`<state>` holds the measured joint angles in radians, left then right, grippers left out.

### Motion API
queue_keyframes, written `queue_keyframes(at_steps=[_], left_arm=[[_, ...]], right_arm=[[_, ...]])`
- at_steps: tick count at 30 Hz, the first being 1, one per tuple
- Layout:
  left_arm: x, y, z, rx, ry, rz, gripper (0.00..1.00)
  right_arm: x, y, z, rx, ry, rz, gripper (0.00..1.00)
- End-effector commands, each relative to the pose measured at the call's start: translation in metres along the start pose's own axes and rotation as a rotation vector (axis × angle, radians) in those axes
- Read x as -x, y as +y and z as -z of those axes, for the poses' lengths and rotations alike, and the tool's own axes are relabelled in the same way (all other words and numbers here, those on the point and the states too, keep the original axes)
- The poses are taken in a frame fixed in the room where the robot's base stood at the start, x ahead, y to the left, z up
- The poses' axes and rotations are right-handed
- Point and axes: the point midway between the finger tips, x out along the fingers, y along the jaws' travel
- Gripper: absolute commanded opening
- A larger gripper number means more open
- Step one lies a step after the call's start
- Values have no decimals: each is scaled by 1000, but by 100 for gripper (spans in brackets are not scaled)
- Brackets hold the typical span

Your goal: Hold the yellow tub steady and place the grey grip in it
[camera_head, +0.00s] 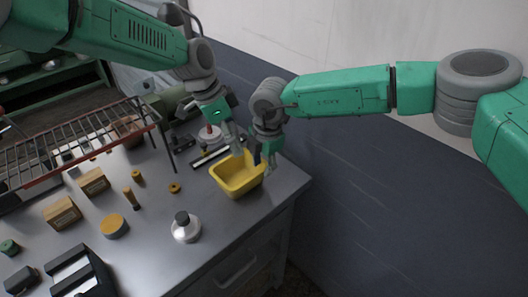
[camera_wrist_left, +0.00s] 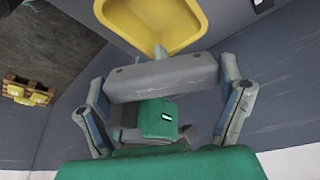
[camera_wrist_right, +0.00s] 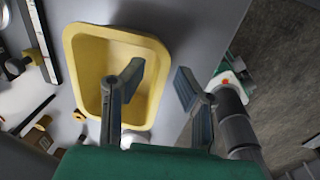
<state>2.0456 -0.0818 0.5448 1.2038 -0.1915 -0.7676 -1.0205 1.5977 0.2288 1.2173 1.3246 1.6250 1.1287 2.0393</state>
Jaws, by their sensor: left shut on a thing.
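The yellow tub (camera_head: 226,183) stands upright near the table's right edge. It also shows in the right wrist view (camera_wrist_right: 88,60) and at the top of the left wrist view (camera_wrist_left: 150,42). My right gripper (camera_head: 263,163) is open at the tub's right wall. In the right wrist view one finger is over the tub's inside and the other is outside, with a gap to the wall. My left gripper (camera_head: 229,140) is behind and above the tub. In the left wrist view it is shut on the grey grip (camera_wrist_left: 160,78), a bar spanning between its fingers. The grip's head-view outline is unclear.
A white round bottle (camera_head: 186,229) stands in front of the tub. A yellow ring (camera_head: 175,188), boxes (camera_head: 62,213) and several small parts lie to the left. A wire rack (camera_head: 75,150) stands at the back left. The table's right edge is close to the tub.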

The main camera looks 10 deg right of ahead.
Motion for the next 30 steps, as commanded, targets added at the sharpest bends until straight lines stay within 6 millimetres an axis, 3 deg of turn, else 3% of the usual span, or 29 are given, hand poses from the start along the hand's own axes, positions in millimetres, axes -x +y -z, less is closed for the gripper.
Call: queue_keyframes(at_steps=[3,9,22,24,30], left_arm=[[0,0,0,0,0,1,58],[0,0,0,0,0,1,58],[0,0,0,0,0,1,58],[0,0,0,0,0,1,58],[0,0,0,0,0,0,58]], right_arm=[[-23,-1,0,0,0,3,28],[-48,0,0,0,-1,1,28],[-56,0,0,3,-2,0,28],[-56,0,0,3,-2,0,3],[-56,0,0,2,-2,0,0]])
